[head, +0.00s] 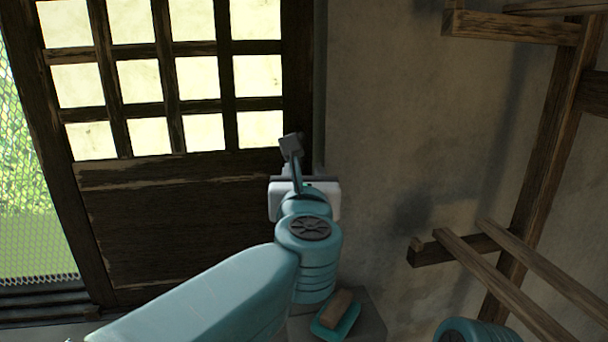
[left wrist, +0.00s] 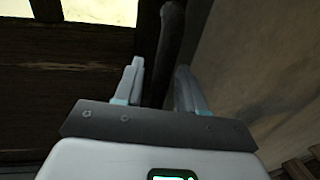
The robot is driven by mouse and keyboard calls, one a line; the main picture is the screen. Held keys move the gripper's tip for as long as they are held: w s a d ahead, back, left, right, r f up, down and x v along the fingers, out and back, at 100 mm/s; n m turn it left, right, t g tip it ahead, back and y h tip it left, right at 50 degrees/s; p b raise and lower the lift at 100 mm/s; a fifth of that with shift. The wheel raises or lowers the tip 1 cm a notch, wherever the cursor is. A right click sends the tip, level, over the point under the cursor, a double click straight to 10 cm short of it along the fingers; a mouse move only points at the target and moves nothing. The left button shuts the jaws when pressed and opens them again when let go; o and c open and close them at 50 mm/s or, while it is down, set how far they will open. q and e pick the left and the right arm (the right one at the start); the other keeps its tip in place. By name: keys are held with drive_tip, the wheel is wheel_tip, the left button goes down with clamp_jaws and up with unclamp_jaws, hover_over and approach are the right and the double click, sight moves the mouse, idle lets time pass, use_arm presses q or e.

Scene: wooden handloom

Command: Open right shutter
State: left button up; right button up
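The shutter (head: 180,215) is a dark wooden panel with a lattice of bright panes above and solid boards below. It fills the left of the head view, with an open gap along its left side. My left gripper (head: 291,150) is at the shutter's right edge, beside the wall. In the left wrist view, its two fingers (left wrist: 160,72) stand apart, with a dark upright bar (left wrist: 168,35) showing between or just beyond them. I cannot tell whether either finger touches it. My right gripper is out of view.
A plain plaster wall (head: 400,110) lies right of the shutter. Wooden beams of a frame (head: 545,150) stand at the right, with bars reaching toward the middle. Green mesh (head: 35,220) and foliage show through the gap at the left.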

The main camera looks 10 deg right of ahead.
use_arm(q)
drive_tip(key=shift+s, duration=0.1)
drive_tip(key=shift+s, duration=0.3)
drive_tip(key=s+a+b, duration=0.3)
drive_tip(key=s+b, duration=0.1)
drive_tip(key=s, duration=1.1)
drive_tip(key=shift+b, duration=0.35)
drive_tip(key=shift+s+a, duration=0.1)
drive_tip(key=shift+s, duration=0.05)
